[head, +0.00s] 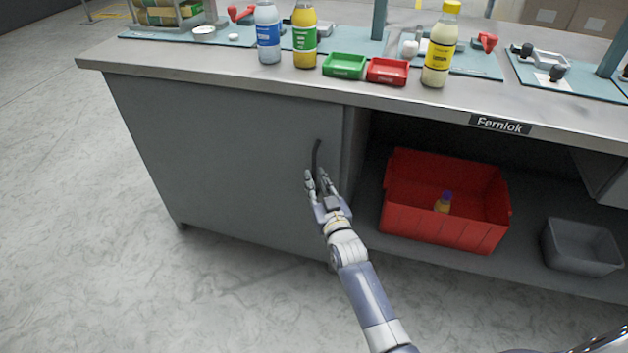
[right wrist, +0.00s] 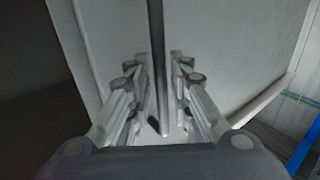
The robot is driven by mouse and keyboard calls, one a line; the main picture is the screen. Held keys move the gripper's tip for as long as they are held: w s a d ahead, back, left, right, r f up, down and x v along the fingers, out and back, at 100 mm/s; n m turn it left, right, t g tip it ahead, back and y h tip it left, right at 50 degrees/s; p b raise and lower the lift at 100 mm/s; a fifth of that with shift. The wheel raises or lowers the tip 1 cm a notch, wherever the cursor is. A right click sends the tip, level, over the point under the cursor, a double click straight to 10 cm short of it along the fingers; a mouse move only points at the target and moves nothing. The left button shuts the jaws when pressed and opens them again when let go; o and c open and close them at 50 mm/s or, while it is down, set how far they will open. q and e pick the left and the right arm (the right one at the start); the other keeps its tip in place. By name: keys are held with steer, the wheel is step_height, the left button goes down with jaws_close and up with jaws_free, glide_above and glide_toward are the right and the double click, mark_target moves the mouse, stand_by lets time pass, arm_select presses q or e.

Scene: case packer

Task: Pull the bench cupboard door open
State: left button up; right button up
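The bench cupboard door (head: 230,150) is a flat grey panel at the left of the bench front, and it looks shut. Its handle (head: 316,152) is a dark upright bar near the door's right edge. My right gripper (head: 314,181) is at the lower part of the handle. In the right wrist view the handle (right wrist: 158,60) runs upright between the two fingers of my right gripper (right wrist: 158,62), with a visible gap on each side. The fingers are apart, one on each side of the bar. My left gripper is not in view.
Right of the door, an open shelf bay holds a red crate (head: 440,228) with a small bottle inside and a grey bin (head: 582,248). Bottles and small trays stand on the bench top (head: 200,68). The floor (head: 90,270) before the door is clear.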

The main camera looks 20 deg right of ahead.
steer(key=shift+w, duration=0.95)
jaws_close()
